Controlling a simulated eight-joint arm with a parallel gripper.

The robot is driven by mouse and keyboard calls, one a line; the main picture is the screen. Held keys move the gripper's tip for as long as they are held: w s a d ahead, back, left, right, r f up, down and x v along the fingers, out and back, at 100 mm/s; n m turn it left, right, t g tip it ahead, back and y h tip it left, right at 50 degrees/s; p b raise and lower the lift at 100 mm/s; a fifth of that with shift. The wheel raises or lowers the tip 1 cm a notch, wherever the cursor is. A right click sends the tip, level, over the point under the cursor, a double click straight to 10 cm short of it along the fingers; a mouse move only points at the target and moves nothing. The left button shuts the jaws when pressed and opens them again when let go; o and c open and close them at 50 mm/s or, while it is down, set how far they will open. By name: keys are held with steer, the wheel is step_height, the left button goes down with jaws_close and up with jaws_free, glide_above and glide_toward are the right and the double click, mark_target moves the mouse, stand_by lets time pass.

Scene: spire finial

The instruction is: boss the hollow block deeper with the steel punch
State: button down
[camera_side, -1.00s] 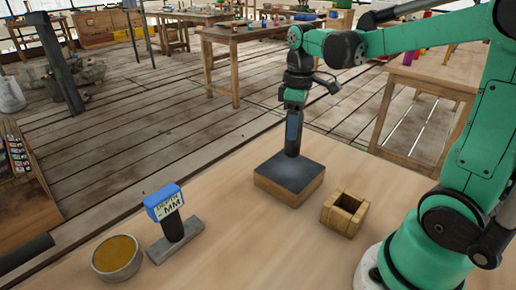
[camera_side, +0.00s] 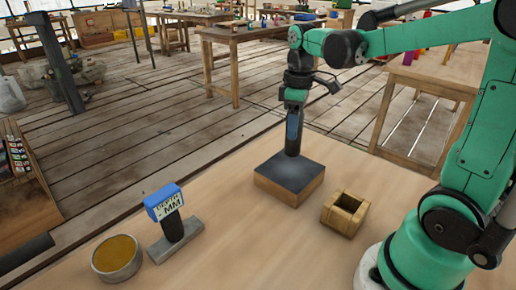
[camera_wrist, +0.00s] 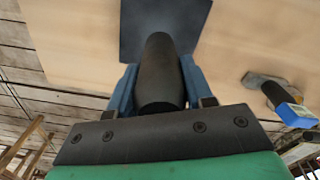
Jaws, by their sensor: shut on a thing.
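The steel punch (camera_side: 294,148) is a dark, upright cylinder, held between the blue fingers of my gripper (camera_side: 293,125). Its lower end is at the dark square top of a wooden block (camera_side: 285,192); I cannot tell whether it touches or stands just above it. In the wrist view the punch (camera_wrist: 160,75) fills the space between the fingers, in front of the dark top (camera_wrist: 135,35), and hides part of it. A smaller wooden block with a square hollow (camera_side: 345,213), seemingly the hollow block, sits apart to the right; no tool is in it.
A blue gauge (camera_side: 164,200) with a display marked MM stands on a grey base at the left. A round bowl (camera_side: 117,258) with yellow-brown contents is beside it. The table front is clear. Other workbenches (camera_side: 262,30) stand on the plank floor behind.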

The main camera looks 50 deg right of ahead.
steer(key=shift+f, duration=2.05)
steer(key=shift+r, duration=0.1)
steer(key=shift+r, duration=2.1)
